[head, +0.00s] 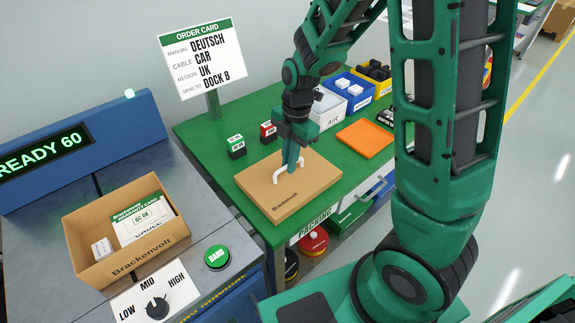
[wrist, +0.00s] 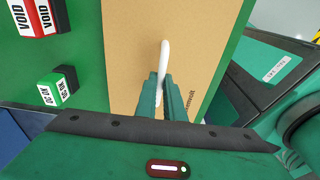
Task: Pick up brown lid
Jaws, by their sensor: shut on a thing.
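The brown lid (head: 311,188) is a flat cardboard panel marked "Brackenvolt" with a white handle (head: 280,176) on top. It is at the green table's near left end; I cannot tell whether it rests on the table or is just above it. My gripper (head: 291,168) points down over the lid and is shut on the white handle. The wrist view shows the handle (wrist: 161,70) between the two fingers (wrist: 162,95), with the lid (wrist: 130,55) behind them. The fingers hide part of the handle.
An open brown box (head: 88,262) with a card and a small white item stands on the grey station at left, beside a green BAND button (head: 217,257) and a dial (head: 157,307). Small stamp blocks (head: 236,146), an orange panel (head: 365,139) and bins (head: 349,91) are behind the lid.

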